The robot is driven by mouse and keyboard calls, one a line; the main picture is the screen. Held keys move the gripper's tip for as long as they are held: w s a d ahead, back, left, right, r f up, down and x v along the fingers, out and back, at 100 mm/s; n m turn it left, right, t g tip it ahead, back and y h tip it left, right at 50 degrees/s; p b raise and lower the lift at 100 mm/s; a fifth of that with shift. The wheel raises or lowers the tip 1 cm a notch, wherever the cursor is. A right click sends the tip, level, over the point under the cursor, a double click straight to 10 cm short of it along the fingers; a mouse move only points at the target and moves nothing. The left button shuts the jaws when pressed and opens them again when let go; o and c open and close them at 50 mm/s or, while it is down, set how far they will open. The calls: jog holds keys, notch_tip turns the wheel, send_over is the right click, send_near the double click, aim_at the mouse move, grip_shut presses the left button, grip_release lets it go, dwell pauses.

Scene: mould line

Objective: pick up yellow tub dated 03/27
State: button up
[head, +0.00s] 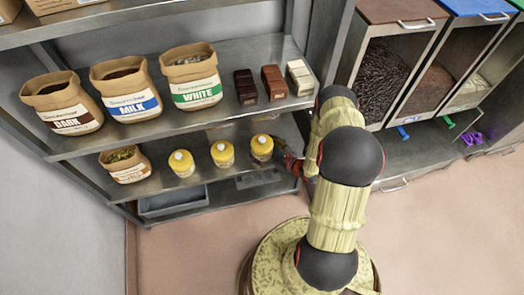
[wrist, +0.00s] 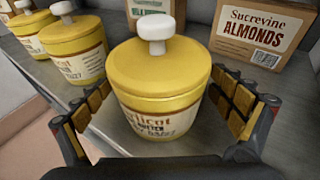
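Three yellow tubs with white lid knobs stand in a row on the lower shelf: the left tub (head: 181,163), the middle tub (head: 222,153) and the right tub (head: 262,148). My gripper (wrist: 163,90) is open, its padded fingers on either side of the nearest tub (wrist: 155,72), which appears to be the right one. Gaps show between the pads and the tub. In the head view, my gripper (head: 287,160) is partly hidden behind my arm.
Two other yellow tubs (wrist: 75,48) stand to the left in the wrist view. An almond box (wrist: 258,32) stands behind on the right, and another box (wrist: 150,10) directly behind the tub. The upper shelf (head: 140,133) overhangs the tubs.

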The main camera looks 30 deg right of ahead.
jog(key=c, duration=1.5)
jog(key=shift+c, duration=0.3)
jog(key=shift+r, duration=0.1)
